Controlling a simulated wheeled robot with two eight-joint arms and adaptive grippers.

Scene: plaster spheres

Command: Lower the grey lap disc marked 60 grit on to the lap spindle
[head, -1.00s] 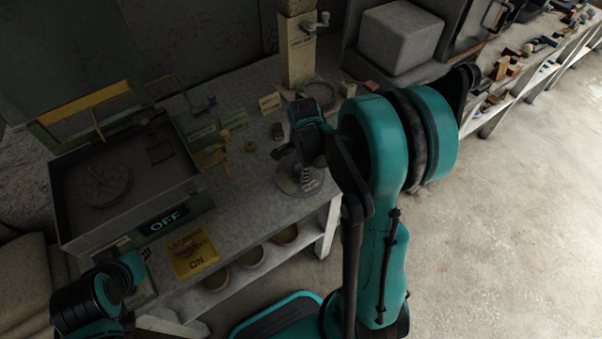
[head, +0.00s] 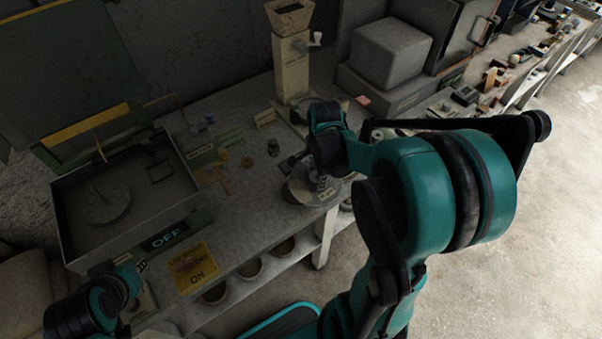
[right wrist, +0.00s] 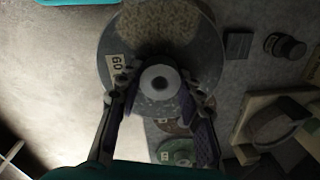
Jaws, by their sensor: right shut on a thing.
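The grey lap disc (head: 300,193), a flat round plate, is in my right gripper (head: 318,180). In the right wrist view the disc (right wrist: 180,25) has a pale label reading 60, upside down. My right gripper (right wrist: 158,88) is shut on its central hub, one finger on each side. The disc is near the bench's front edge; its exact height is unclear. The lap spindle (head: 96,191) stands up from a round plate (head: 108,208) inside the open machine tray at left, well away from the disc. My left gripper (head: 138,268) is low at left, its fingers too small to judge.
The tray wall (head: 65,225) surrounds the spindle, with a raised lid behind. A hopper column (head: 292,70) stands behind my right gripper. A green disc (right wrist: 178,152) shows below in the wrist view.

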